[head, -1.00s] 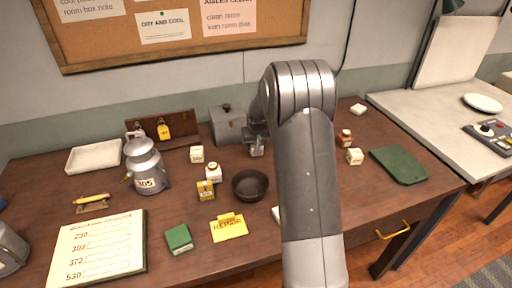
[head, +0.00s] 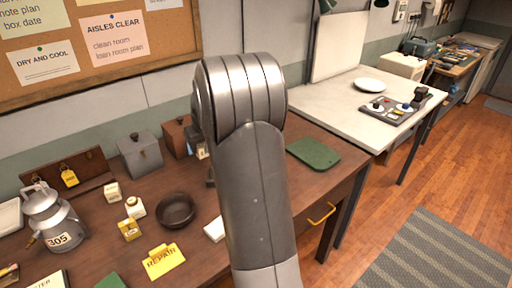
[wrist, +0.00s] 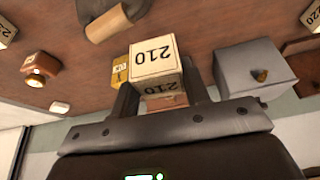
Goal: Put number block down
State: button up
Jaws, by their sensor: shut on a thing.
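A cream number block (wrist: 153,62) marked 210 is held between the two dark fingers of my gripper (wrist: 158,88) in the wrist view. The gripper is shut on it, and the number reads upside down there. In the head view my arm hides most of the gripper; a small part of the hand shows by the brown box at the back of the brown table (head: 95,245). I cannot tell in the head view how far the block is from the tabletop.
A grey lidded box (head: 142,156) stands at the back, also beside the block in the wrist view (wrist: 257,70). A brown box (head: 178,137) is right of it. A black bowl (head: 176,210), a yellow REPAIR tag (head: 164,262) and jug 305 (head: 58,222) are nearer. A green mat (head: 313,153) lies right.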

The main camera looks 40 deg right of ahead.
jog(key=s+d+m+h, duration=0.1)
jog(key=s+d+m, duration=0.25)
jog(key=d, duration=0.75)
jog(key=s+d+m+h, duration=0.15)
jog(key=s+d, duration=0.25)
jog(key=d, duration=0.7)
jog(key=s+d+r+m+g+h, duration=0.1)
jog(key=s+d+m+g, duration=0.4)
jog(key=s+d, duration=1.35)
jog(key=m+t, duration=0.2)
send_over(307, 147)
jog(key=a, duration=0.1)
jog(key=f, duration=0.4)
jog(key=s+f, duration=0.1)
jog(key=f, duration=0.1)
jog(key=shift+a, duration=0.15)
jog(key=shift+w+f+m, duration=0.15)
jog(key=shift+m, duration=0.15)
jog(key=shift+f, duration=1.9)
jog(key=shift+f, duration=0.15)
jog(key=o, duration=1)
jog(key=shift+c, duration=0.2)
